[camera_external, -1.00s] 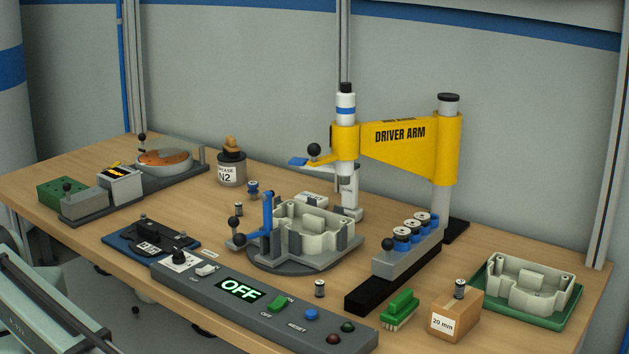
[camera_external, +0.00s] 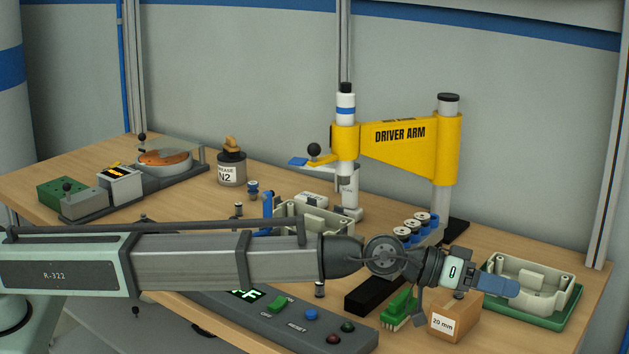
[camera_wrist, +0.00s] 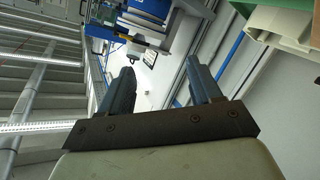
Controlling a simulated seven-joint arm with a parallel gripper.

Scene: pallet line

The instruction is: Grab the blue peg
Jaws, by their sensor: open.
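A small blue peg-like piece (camera_external: 252,188) stands on the table beside the grease canister, left of the centre fixture. No peg shows clearly in the wrist view.
A cardboard box (camera_external: 453,322) marked 20 mm and a green brush (camera_external: 399,307) lie below my wrist. A pale housing (camera_external: 528,281) sits in a green tray. The yellow driver arm (camera_external: 398,146) stands behind. My arm hides part of the fixture and control panel.

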